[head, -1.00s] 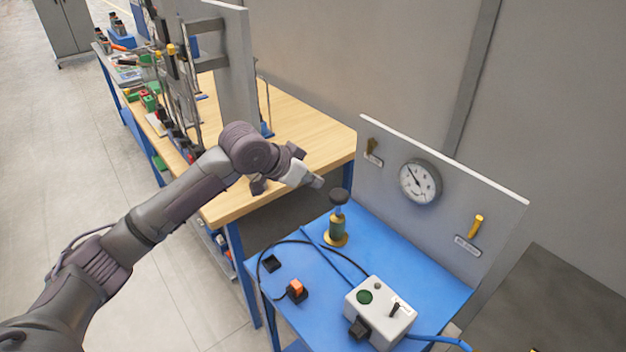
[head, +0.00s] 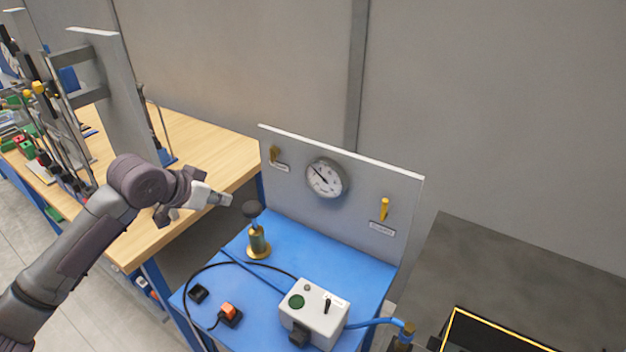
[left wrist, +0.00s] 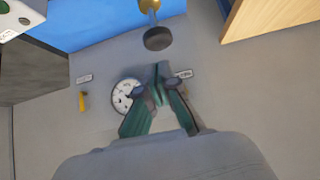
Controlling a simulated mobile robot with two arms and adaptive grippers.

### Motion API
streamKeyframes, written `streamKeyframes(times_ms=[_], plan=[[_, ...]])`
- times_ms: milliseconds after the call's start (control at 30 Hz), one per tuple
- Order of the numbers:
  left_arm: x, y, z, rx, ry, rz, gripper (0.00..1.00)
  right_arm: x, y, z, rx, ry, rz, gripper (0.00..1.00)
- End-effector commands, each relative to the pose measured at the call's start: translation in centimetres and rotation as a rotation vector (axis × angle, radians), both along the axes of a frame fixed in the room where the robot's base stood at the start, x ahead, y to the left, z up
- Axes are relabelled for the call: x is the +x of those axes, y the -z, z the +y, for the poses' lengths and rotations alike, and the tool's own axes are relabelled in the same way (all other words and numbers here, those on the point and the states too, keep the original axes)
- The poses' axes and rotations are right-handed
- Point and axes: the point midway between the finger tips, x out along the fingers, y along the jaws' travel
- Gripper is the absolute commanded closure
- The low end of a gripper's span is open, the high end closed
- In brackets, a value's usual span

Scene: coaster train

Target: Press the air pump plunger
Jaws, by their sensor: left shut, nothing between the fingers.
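The air pump (head: 258,241) stands upright on the blue bench, with a brass base and body and a round dark plunger knob (head: 250,208) on top. My left gripper (head: 228,200) is shut and empty, just left of the knob and at about its height in the head view; a small gap shows between them. In the left wrist view the knob (left wrist: 157,38) is above the closed fingertips (left wrist: 158,75), clear of them. My right gripper is in neither view.
The blue bench (head: 345,262) carries a grey control box (head: 314,312), an orange switch (head: 229,312) and hoses. A grey panel (head: 355,205) with a pressure gauge (head: 324,178) and yellow valve levers stands behind. A wooden workbench (head: 205,150) with racks is at left.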

Motion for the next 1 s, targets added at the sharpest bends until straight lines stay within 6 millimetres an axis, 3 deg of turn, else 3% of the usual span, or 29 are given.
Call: streamKeyframes(times_ms=[333, 533, 733, 1000], plan=[[-0.1, 0.3, 0.0, -0.008, 0.001, -0.008, 1.00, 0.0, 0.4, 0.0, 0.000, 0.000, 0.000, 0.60], [-1.0, 2.3, 0.3, -0.140, 0.006, -0.171, 1.00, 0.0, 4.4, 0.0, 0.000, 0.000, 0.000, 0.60], [-2.6, 1.4, 1.4, -0.264, 0.002, -0.380, 1.00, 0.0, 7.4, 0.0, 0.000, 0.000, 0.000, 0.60], [-3.1, 0.1, 1.8, -0.296, 0.001, -0.446, 1.00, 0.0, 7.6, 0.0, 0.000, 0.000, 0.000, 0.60]])
